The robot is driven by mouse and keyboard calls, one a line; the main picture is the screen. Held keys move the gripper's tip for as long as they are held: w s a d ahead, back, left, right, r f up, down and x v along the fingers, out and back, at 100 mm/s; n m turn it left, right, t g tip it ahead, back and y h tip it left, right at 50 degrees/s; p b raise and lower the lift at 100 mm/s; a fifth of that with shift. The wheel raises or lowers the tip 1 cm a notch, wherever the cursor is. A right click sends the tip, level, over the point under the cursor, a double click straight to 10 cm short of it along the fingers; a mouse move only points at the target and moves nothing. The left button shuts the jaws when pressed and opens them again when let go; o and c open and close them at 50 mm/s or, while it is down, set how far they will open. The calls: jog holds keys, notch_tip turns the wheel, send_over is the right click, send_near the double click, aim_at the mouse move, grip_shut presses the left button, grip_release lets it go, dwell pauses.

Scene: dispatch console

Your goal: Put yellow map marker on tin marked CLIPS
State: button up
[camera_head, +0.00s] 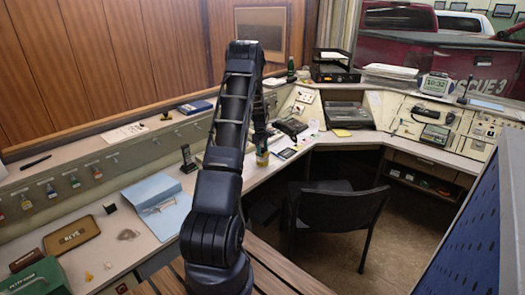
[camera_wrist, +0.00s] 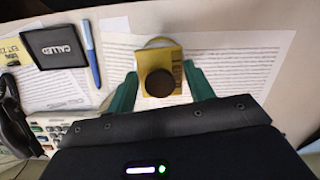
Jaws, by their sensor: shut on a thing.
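My gripper (camera_wrist: 162,88) has its teal fingers on both sides of a yellow block-like piece with a dark round knob (camera_wrist: 159,83), which looks like the yellow map marker, and is shut on it. Small dark lettering shows on its yellow face. A pale round rim (camera_wrist: 158,43) shows just behind it; I cannot tell whether it is part of the marker or a separate thing. In the head view the yellow marker (camera_head: 262,158) is low at the end of my arm, over the desk by its inner edge.
Printed sheets (camera_wrist: 250,60) lie under the gripper. A blue folder (camera_head: 157,188) and a black chair (camera_head: 340,208) flank my arm. A blue partition (camera_head: 485,225) stands right.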

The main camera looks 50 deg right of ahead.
jog(key=o, duration=1)
